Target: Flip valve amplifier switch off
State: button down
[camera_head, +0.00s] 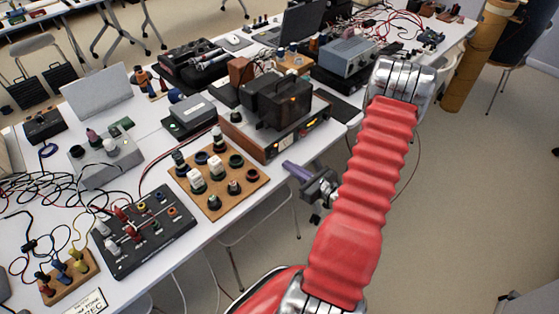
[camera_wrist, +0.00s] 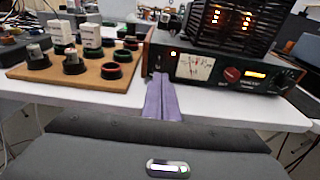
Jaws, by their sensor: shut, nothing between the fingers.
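The valve amplifier (camera_head: 281,147) stands at the table's front edge, a dark box with a black caged top. In the wrist view its front panel (camera_wrist: 212,73) shows a meter, a red knob and a lit orange display; its tubes glow orange. A small switch (camera_wrist: 158,62) sits at the panel's left end, beside a small lit lamp (camera_wrist: 173,53). My gripper (camera_wrist: 162,76) has its purple fingers shut together, pointing at the panel just below the switch. The head view shows my gripper (camera_head: 287,165) in front of the table edge. I cannot tell if it touches the switch.
A wooden board (camera_head: 221,205) with several black and white sockets and parts lies just left of the amplifier. A black box with levers (camera_head: 145,233) and loose wires lie further left. A grey instrument (camera_head: 347,57) stands behind right. The floor before the table is clear.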

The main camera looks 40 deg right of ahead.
aim_at(273, 156)
jog(key=shift+w+a+f, duration=0.1)
jog(key=shift+w+f, duration=0.1)
jog(key=shift+w, duration=1.2)
jog(key=shift+w+f, duration=0.15)
jog(key=shift+w, duration=1.2)
